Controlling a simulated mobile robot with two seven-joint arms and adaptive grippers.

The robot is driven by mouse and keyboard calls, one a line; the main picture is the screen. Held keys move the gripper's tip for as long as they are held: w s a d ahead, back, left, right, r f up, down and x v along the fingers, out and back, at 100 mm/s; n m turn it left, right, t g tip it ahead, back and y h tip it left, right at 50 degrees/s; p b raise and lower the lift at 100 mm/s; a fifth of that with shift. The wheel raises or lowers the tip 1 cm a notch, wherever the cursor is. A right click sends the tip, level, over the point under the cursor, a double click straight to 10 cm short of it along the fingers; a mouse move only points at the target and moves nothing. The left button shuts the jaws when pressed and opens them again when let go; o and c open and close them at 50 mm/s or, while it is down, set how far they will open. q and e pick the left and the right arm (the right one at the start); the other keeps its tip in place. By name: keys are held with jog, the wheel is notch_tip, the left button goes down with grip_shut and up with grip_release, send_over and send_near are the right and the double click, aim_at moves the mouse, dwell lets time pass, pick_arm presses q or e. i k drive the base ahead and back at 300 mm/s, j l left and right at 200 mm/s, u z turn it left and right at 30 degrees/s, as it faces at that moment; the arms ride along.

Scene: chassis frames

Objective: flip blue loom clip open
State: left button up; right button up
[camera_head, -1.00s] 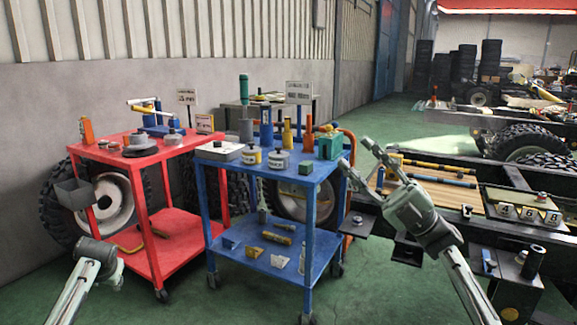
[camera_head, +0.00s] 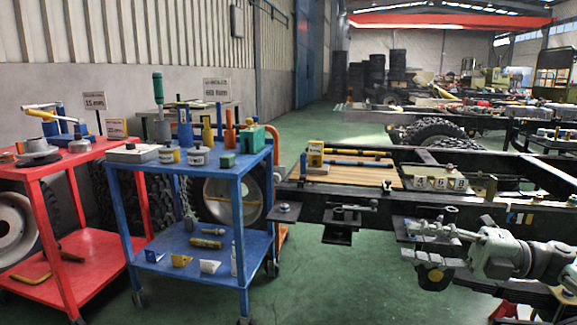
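I cannot make out the blue loom clip for certain. A wooden board (camera_head: 348,174) on the dark chassis frame (camera_head: 345,203) carries yellow and blue rods; the blue rod (camera_head: 362,163) lies along its middle. Small blue and yellow pieces (camera_head: 513,218) show on the frame at the right, too small to identify. My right gripper (camera_head: 411,241) comes in from the right, in front of the frame rail. Its fingers point left and look spread apart, with nothing seen between them. My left gripper is out of view.
A blue cart (camera_head: 187,178) with bottles, tins and a green box (camera_head: 252,139) stands left of the frame. A red cart (camera_head: 62,165) is at the far left. Numbered blocks (camera_head: 440,184) sit on the frame right of the board. Green floor is clear between cart and arm.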

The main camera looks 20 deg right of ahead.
aim_at(304, 156)
jog(key=i+l, duration=0.15)
jog(key=i, duration=0.5)
jog(key=i+l, duration=0.15)
jog(key=i, duration=0.5)
jog(key=i+l, duration=0.15)
jog(key=i, duration=0.55)
